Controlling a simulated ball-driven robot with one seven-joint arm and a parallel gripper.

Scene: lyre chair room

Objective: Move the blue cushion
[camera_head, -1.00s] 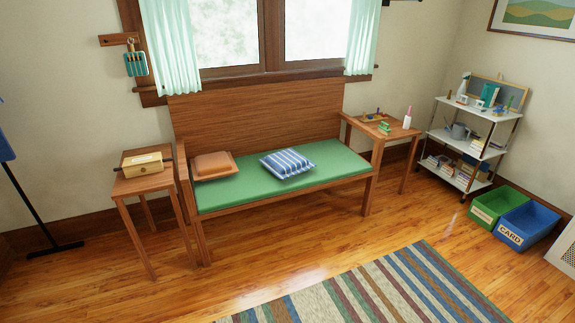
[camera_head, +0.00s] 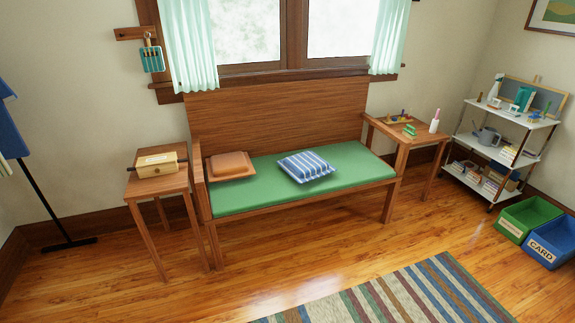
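The blue cushion (camera_head: 306,166) has blue and white stripes. It lies flat near the middle of the green seat pad on the wooden bench (camera_head: 275,112). An orange-brown cushion (camera_head: 231,165) lies at the left end of the same seat, apart from the blue one. My gripper is not in view, and no part of my arm shows.
A small wooden table (camera_head: 143,185) with a wooden box (camera_head: 158,164) stands left of the bench. Another side table (camera_head: 424,135) with small items stands to its right. A white shelf cart and green and blue bins are farther right. A striped rug (camera_head: 400,295) lies in front; the floor between is clear.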

